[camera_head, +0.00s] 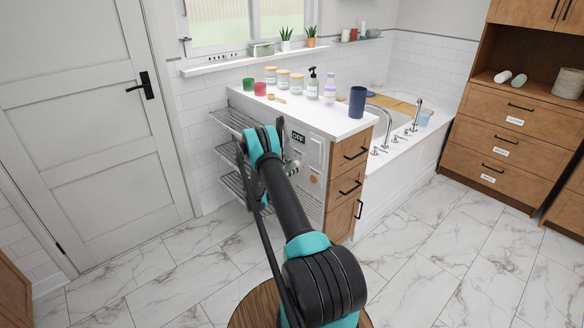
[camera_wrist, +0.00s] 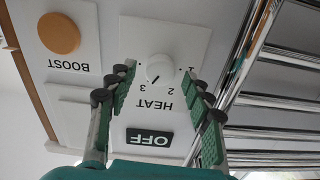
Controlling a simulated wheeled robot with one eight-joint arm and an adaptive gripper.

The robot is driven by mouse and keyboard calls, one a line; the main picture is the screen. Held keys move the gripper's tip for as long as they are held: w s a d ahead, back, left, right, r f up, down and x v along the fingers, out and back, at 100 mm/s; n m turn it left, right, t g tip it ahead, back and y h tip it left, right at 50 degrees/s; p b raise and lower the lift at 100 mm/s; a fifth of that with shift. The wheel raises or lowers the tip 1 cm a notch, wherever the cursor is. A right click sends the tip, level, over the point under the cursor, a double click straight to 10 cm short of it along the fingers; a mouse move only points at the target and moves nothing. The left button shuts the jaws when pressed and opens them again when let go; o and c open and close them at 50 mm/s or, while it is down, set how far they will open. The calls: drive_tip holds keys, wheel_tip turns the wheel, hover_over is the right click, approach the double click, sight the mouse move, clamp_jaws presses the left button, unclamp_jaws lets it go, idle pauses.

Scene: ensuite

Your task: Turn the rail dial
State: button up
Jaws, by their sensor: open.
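The rail dial is a round white knob (camera_wrist: 160,69) on a pale plate marked HEAT, with numbers around it and a dark pointer line. The lettering appears upside down in the wrist view. My gripper (camera_wrist: 160,88) is open, its green-padded fingers on either side of the HEAT plate with the knob ahead between the tips. I cannot tell whether the fingers touch the knob. In the head view my arm hides the knob and most of the gripper.
An orange BOOST button (camera_wrist: 59,33) is beside the plate. Chrome towel rail bars (camera_wrist: 262,75) run close to one finger; the rail (camera_head: 232,119) is left of the cabinet in the head view. Bottles and jars stand on the white countertop (camera_head: 335,121). The marble floor right is clear.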

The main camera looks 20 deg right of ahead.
drive_tip(key=shift+d, duration=0.25)
drive_tip(key=c, duration=1.2)
drive_tip(key=shift+o, duration=0.2)
drive_tip(key=shift+n, duration=0.3)
drive_tip(key=n, duration=0.5)
drive_tip(key=shift+w, duration=0.15)
drive_tip(key=n, duration=0.6)
drive_tip(key=shift+a+f, duration=0.1)
drive_tip(key=o, duration=1.2)
drive_tip(key=shift+c, duration=0.2)
